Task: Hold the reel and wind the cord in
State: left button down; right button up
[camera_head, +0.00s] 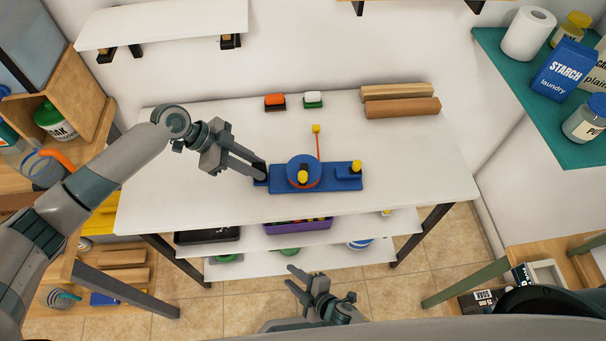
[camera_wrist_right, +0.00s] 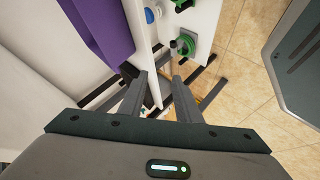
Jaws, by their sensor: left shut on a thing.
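The reel is a blue base (camera_head: 322,184) on the white table, with a round blue drum (camera_head: 303,166) and a yellow knob (camera_head: 303,177) on the drum. A red cord (camera_head: 318,146) runs from the drum toward the back to a small yellow end piece (camera_head: 316,128). A second yellow knob (camera_head: 356,164) stands at the base's right end. My left gripper (camera_head: 260,172) is shut on the left end of the reel's base. My right gripper (camera_head: 306,274) is open and empty in front of the table, below its top; its fingers also show in the wrist view (camera_wrist_right: 160,95).
The white tabletop (camera_head: 210,190) is clear around the reel. Lower shelves with a purple bin (camera_head: 298,228) are near my right gripper.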

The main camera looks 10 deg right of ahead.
jog(key=w+a+r+n+g+y, duration=0.15)
jog(key=a+r+n+y, duration=0.25)
jog(key=a+r+n, duration=0.5)
jog(key=w+a+r+n+y, duration=0.3)
jog(key=a+r, duration=0.4)
jog(key=r, duration=0.6)
jog(key=s+a+r+n+g+y, duration=0.1)
jog(key=s+a+r+n+g, duration=0.1)
jog(key=s+r+n+g, duration=0.55)
jog(key=s+a+r+n+g+y, duration=0.15)
jog(key=a+r+n+g, duration=0.35)
jog(key=n, duration=0.6)
jog(key=w+d+r+n+t+h, duration=0.1)
jog(key=w+d+r+n+h, duration=0.1)
jog(key=w+d+n+h, duration=0.2)
jog(key=w+d+r+n+t+h, duration=0.2)
jog(key=w+d+h, duration=0.4)
jog(key=w+d, duration=0.4)
jog(key=w+d+r+n+t+h, duration=0.2)
jog(key=w+d+n+h, duration=0.4)
jog(key=d, duration=0.7)
jog(key=shift+w+d+r+n, duration=0.4)
jog(key=shift+w+r+n, duration=0.05)
jog(key=shift+r, duration=0.25)
jog(key=shift+f, duration=0.1)
